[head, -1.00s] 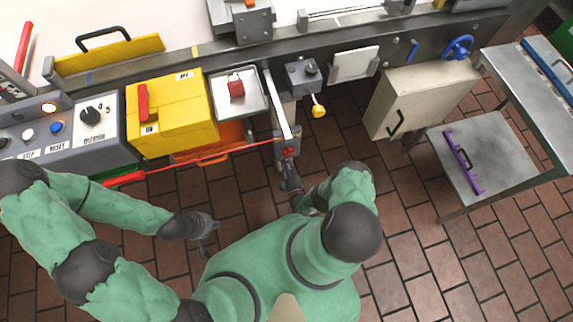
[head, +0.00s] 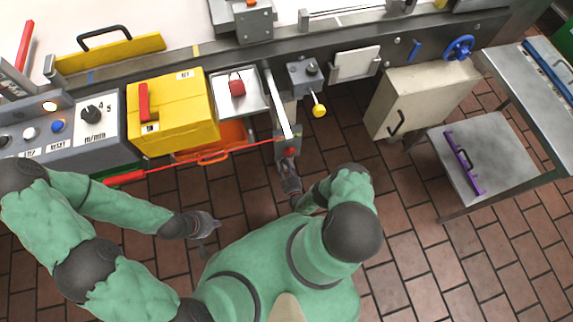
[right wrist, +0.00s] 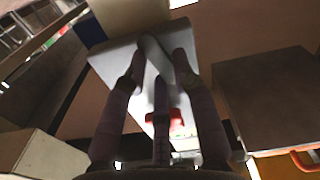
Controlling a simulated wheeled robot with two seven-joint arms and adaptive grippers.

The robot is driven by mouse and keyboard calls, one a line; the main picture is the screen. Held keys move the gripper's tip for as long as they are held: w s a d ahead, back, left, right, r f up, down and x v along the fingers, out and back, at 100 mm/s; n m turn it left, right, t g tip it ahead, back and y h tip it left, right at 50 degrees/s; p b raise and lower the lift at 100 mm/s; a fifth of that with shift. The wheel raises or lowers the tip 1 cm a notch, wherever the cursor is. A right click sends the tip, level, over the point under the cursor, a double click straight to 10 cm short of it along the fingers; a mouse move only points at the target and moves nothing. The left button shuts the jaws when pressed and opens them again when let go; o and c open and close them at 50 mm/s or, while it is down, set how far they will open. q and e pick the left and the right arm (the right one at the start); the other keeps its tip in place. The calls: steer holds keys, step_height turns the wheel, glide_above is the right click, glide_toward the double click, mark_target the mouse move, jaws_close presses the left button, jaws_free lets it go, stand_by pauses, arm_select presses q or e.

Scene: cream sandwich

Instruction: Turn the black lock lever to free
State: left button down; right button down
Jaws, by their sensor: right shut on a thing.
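My right gripper (head: 287,165) is at the grey lock box (head: 280,145) with a red button (head: 291,151), below the tall white bar. In the right wrist view its fingers (right wrist: 158,68) are closed around a rounded bar-like part (right wrist: 152,58), which looks light grey there, in front of a pale plate (right wrist: 118,66). This part seems to be the lock lever; its black colour does not show and the fingers cover much of it. A red part (right wrist: 167,117) shows behind the fingers. My left gripper (head: 214,225) hangs over the floor, apart from everything; its finger opening is too small to judge.
A red cord runs from the lock box to a red handle (head: 124,178) at the left. A yellow box (head: 180,118), a yellow-knobbed lever (head: 319,110) and a beige cabinet (head: 425,95) line the machine.

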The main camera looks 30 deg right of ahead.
steer(key=shift+m, duration=0.3)
steer(key=c, duration=1)
jaws_free()
steer(key=v, duration=0.7)
steer(key=shift+s+a, duration=0.1)
steer(key=shift+s, duration=0.2)
